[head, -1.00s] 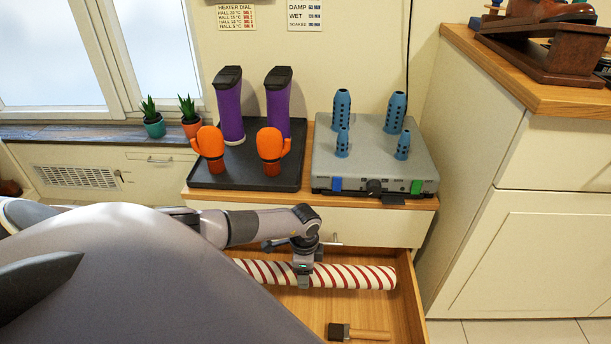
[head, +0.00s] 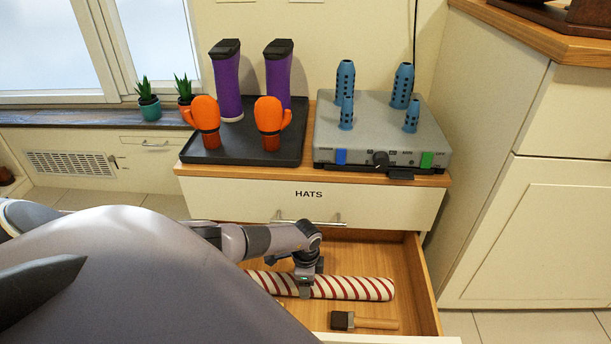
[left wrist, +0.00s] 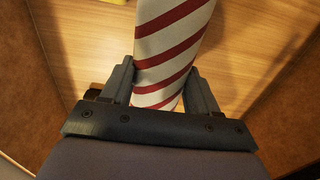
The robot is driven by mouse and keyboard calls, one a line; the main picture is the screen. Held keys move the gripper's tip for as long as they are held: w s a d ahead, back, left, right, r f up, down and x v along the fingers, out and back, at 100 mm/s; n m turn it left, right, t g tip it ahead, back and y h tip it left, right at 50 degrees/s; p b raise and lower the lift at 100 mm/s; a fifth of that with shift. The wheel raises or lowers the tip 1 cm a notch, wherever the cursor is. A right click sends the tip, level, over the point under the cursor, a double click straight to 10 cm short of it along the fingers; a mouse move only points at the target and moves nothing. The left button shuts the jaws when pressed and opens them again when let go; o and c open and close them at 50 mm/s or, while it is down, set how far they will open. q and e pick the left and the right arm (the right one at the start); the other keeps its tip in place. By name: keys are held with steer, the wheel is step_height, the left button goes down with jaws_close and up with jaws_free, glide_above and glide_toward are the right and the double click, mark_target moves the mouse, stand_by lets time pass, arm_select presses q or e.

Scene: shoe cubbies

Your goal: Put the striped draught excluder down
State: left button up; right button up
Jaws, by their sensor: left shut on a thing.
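The striped draught excluder (head: 350,288) is a long white roll with red diagonal stripes. It lies lengthwise inside the open wooden drawer (head: 412,275), at or close to its floor; I cannot tell whether it touches. My left gripper (head: 304,290) comes down from above and is shut on the draught excluder. In the left wrist view the striped roll (left wrist: 172,45) runs between the two fingers of the gripper (left wrist: 165,85). The left end of the roll is hidden behind my arm in the head view. My right gripper is not in view.
A brush with a wooden handle (head: 375,323) lies in the drawer in front of the roll. Above is a closed drawer marked HATS (head: 370,208). On top stand a black tray (head: 225,157) with boots and mittens, and a grey drying box (head: 440,150).

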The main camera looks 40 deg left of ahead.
arm_select(q)
steer(key=shift+w+f, duration=0.1)
steer(key=shift+f, duration=0.15)
steer(key=o, duration=1.5)
steer(key=shift+f, duration=0.1)
